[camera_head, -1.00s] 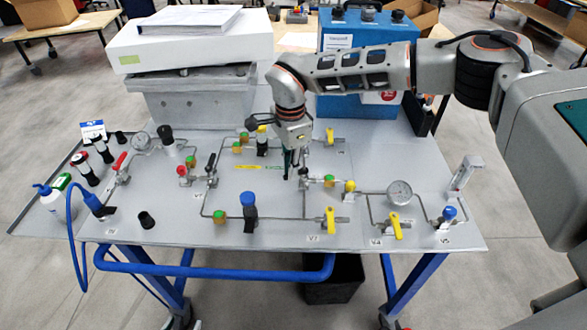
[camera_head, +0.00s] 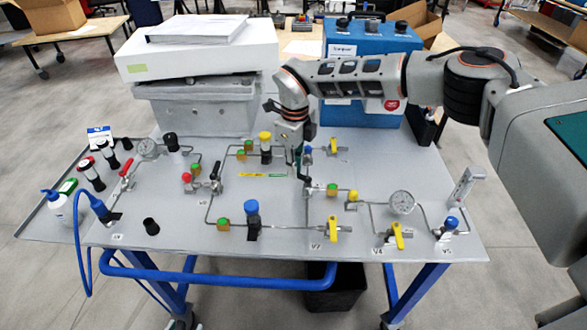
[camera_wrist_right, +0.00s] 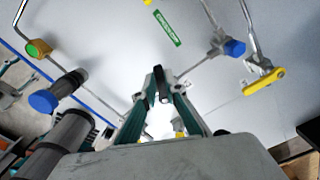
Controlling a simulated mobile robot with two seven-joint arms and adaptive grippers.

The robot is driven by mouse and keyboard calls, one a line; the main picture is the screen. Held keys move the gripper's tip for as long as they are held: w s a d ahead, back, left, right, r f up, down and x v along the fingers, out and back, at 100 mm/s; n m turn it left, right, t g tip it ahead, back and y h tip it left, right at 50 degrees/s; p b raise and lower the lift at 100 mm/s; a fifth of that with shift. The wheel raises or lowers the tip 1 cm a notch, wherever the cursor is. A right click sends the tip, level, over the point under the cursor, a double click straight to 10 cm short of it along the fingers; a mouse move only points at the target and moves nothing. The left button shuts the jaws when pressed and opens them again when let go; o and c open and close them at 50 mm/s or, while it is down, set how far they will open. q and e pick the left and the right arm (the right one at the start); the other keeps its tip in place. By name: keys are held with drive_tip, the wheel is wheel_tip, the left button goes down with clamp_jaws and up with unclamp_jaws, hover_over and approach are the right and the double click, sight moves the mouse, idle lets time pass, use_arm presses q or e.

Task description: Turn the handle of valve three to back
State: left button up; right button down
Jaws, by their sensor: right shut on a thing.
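My right gripper (camera_head: 301,172) reaches down to the middle of the grey panel (camera_head: 180,228). In the right wrist view its fingers (camera_wrist_right: 162,82) are closed together around a small black piece (camera_wrist_right: 163,88), which looks like a valve handle. In the head view the fingers meet the pipework just above a metal valve body (camera_head: 307,188); the valve's number there is hidden or unreadable. A similar valve with a black handle (camera_head: 216,168) stands further left. My left gripper is not in view.
Yellow-handled valves (camera_head: 332,228) (camera_head: 398,235) stand along the front right, near a gauge (camera_head: 402,202). A blue knob (camera_head: 252,207) and a yellow-topped knob (camera_head: 265,137) stand close by. A blue case (camera_head: 350,60) and a white device (camera_head: 200,50) stand behind.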

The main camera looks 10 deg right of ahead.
drive_tip(key=m, duration=0.2)
drive_tip(key=w+d+m, duration=0.1)
drive_tip(key=shift+m, duration=0.4)
drive_tip(key=m, duration=0.1)
drive_tip(key=d+m+p, duration=0.1)
drive_tip(key=shift+w+m, duration=0.1)
drive_tip(key=shift+m, duration=0.3)
drive_tip(key=m, duration=0.1)
drive_tip(key=d+m, duration=0.1)
drive_tip(key=m, duration=0.1)
drive_tip(key=shift+d+m+p, duration=0.25)
drive_tip(key=shift+m, duration=0.5)
drive_tip(key=shift+d+m+p, duration=0.2)
drive_tip(key=shift+d+m, duration=0.05)
drive_tip(key=shift+m, duration=0.5)
drive_tip(key=c, duration=2.1)
unclamp_jaws()
